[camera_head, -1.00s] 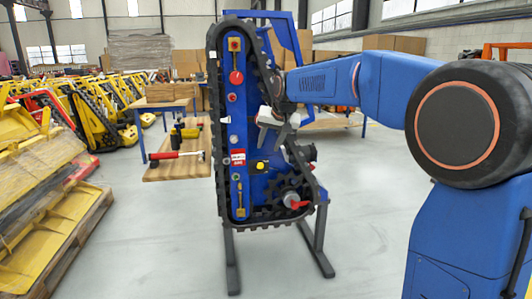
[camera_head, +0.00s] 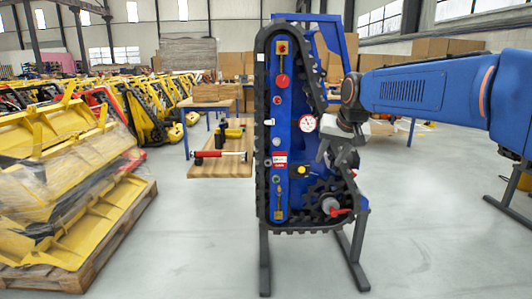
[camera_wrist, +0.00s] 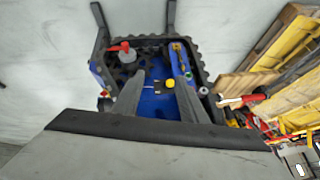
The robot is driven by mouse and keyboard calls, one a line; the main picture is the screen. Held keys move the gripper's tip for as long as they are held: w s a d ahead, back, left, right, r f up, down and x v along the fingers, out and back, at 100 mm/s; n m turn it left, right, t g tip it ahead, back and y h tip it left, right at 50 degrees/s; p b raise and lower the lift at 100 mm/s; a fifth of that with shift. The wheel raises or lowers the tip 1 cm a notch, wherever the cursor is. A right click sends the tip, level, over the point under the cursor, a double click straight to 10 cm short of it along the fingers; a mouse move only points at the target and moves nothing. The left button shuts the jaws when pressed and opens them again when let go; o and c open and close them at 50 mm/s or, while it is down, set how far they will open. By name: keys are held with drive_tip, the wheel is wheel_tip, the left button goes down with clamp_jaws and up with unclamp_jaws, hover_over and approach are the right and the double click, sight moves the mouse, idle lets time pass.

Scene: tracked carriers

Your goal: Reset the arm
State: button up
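My arm reaches in from the right in the head view, and my gripper (camera_head: 338,160) hangs fingers-down at the right side of the upright tracked carrier (camera_head: 264,150). In the wrist view, the two grey fingers of my gripper (camera_wrist: 158,84) stand apart with nothing between them. I cannot tell whether my gripper touches the carrier.
The carrier stands on dark legs (camera_head: 358,255). A wooden table (camera_head: 235,170) with tools is left of it. Wrapped yellow parts on a pallet (camera_head: 55,262) fill the far left. Yellow machines (camera_head: 140,115) stand behind. Floor in front is clear.

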drive_tip(key=s+d+f, duration=0.2)
drive_tip(key=s+f, duration=0.4)
drive_tip(key=s, duration=0.6)
drive_tip(key=s+d+f+n+g, duration=0.1)
drive_tip(key=s+f, duration=0.5)
drive_tip(key=s, duration=0.6)
drive_tip(key=s+d+f+h, duration=0.1)
drive_tip(key=s+d+f, duration=0.2)
drive_tip(key=s+f, duration=0.4)
drive_tip(key=s, duration=0.6)
drive_tip(key=shift+d+n+g, duration=0.3)
drive_tip(key=shift+d+n, duration=0.1)
